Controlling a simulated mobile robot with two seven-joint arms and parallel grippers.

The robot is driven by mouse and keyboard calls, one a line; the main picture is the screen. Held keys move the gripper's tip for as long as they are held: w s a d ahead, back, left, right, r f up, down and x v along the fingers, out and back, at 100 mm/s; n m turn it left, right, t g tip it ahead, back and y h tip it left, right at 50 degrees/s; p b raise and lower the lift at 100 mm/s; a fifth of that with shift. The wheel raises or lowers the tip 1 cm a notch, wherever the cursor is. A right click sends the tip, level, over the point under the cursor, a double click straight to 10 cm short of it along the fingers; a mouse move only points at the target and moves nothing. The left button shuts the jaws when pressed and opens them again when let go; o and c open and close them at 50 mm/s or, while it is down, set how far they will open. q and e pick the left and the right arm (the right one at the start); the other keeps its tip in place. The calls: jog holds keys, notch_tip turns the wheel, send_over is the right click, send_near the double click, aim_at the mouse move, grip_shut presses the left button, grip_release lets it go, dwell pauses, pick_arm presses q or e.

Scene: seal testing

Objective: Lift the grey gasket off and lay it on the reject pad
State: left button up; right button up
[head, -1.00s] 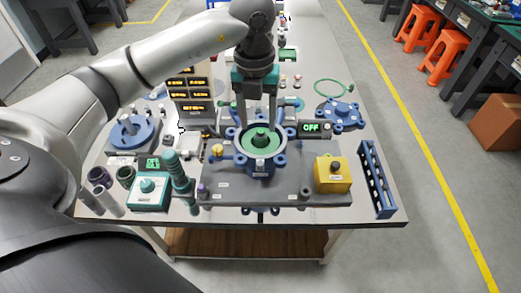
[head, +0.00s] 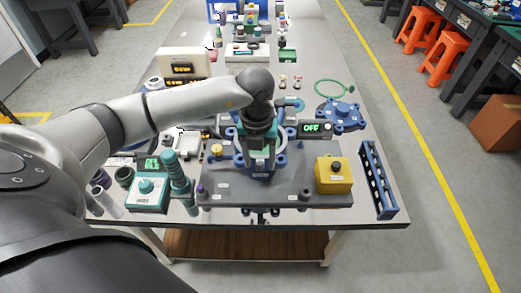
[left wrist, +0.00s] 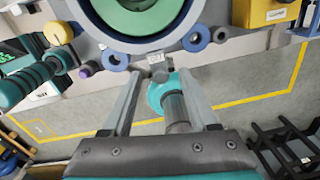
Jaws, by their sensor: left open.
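A blue round fixture (head: 283,159) with lugs stands on a grey base plate in the middle of the table. In the left wrist view its round top is cut off by the upper edge. A grey ring (left wrist: 150,42), perhaps the gasket, lies around a green centre (left wrist: 140,15) there. My left gripper (head: 258,170) is over the fixture in the head view and hides much of it. In the left wrist view its fingers (left wrist: 157,75) are apart, with a teal and grey cylinder visible between them. I cannot make out the reject pad. My right gripper is not in view.
A teal box (head: 149,192) and a teal stacked column (head: 178,180) stand to the left. A blue flanged part (head: 340,114) lies behind right.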

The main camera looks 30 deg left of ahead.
pick_arm(q)
jog(key=shift+c, duration=0.2)
grip_shut()
dwell(0.4)
